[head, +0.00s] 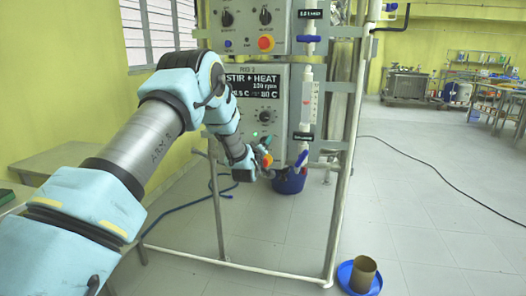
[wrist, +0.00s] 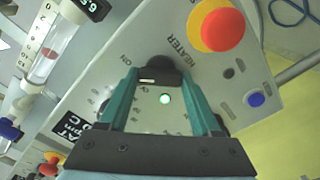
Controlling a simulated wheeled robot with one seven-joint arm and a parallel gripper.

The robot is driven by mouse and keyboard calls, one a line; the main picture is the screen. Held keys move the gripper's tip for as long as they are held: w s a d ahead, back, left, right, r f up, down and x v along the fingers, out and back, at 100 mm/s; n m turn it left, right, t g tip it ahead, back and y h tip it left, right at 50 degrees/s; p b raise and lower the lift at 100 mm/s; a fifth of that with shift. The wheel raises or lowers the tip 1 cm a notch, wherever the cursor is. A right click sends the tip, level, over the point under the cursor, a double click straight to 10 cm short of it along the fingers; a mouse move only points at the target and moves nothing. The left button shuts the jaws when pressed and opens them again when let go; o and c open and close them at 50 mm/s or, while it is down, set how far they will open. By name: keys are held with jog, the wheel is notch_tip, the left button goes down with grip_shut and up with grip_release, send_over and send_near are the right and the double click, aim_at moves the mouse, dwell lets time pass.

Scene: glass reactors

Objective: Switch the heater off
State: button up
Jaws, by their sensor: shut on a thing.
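The heater panel (head: 283,85) is a pale box marked STIR + HEAT, with a display that reads 130 rpm and 80 C. My gripper (head: 262,158) is at its lower part, and the arm hides some of the panel. In the wrist view my gripper (wrist: 154,78) has its teal fingers shut on a black knob (wrist: 150,66) beside the word HEATER. A small green-white lamp (wrist: 165,99) glows between the fingers. The knob's pointer direction is hard to tell.
A red button on a yellow base (wrist: 222,28) and a blue button (wrist: 256,99) sit close to the knob. A glass tube (wrist: 56,50) runs beside the panel. A blue bucket (head: 288,182) stands below. A metal frame (head: 341,180) surrounds the unit; floor to the right is mostly clear.

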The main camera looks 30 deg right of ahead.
jog(key=n+b, duration=0.2)
jog(key=b, duration=0.1)
jog(key=n+b, duration=0.2)
jog(key=shift+w+a+f+n+b, duration=0.1)
jog(key=shift+f+n+b, duration=0.2)
jog(key=shift+f+b, duration=0.1)
jog(key=n+b, duration=0.2)
jog(key=shift+b, duration=0.35)
jog(key=shift+r+n+b, duration=0.2)
jog(key=shift+n+b, duration=0.95)
jog(key=shift+n, duration=0.25)
jog(key=o, duration=1.4)
jog(key=shift+r, duration=0.1)
